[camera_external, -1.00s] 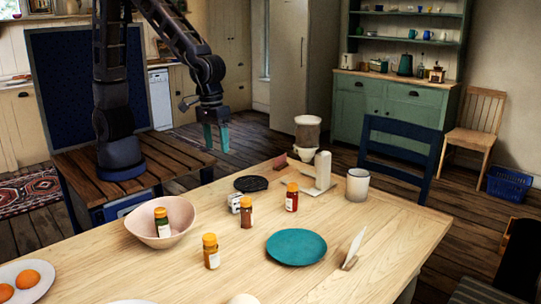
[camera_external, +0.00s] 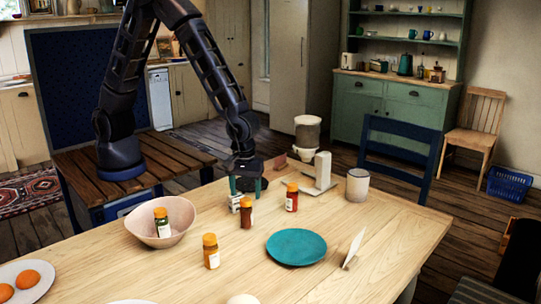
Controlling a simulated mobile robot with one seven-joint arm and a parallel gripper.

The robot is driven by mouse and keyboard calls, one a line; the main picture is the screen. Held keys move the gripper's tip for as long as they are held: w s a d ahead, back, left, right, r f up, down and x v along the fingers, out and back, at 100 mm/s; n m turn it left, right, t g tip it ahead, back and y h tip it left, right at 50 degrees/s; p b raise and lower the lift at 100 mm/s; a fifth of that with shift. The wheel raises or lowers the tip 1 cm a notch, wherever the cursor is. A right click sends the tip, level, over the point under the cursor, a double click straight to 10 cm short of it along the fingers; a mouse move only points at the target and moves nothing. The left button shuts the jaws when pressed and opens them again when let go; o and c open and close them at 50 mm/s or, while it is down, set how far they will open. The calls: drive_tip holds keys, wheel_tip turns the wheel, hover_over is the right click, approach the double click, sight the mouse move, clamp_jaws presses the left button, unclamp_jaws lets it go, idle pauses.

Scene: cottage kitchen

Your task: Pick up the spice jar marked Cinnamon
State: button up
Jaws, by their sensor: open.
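Several spice jars are in view, and their label writing is too small to read, so I cannot tell which is Cinnamon. A jar with brown contents and an orange cap (camera_external: 246,214) stands mid-table. A jar with red contents (camera_external: 292,198) stands to its right. A jar with yellow-orange contents (camera_external: 211,252) stands nearer the camera. A jar with dark green contents (camera_external: 162,223) is in the pink bowl (camera_external: 181,216). My gripper (camera_external: 248,186) is open, pointing down, just behind and above the brown jar. It appears empty.
A small white object (camera_external: 235,203) stands beside the brown jar, close to my gripper.

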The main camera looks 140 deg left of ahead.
sight(246, 200)
drive_tip(key=shift+w+d+f, duration=0.1)
drive_tip(key=shift+w+f, duration=0.05)
drive_tip(key=shift+f, duration=3.05)
drive_tip(key=c, duration=1.1)
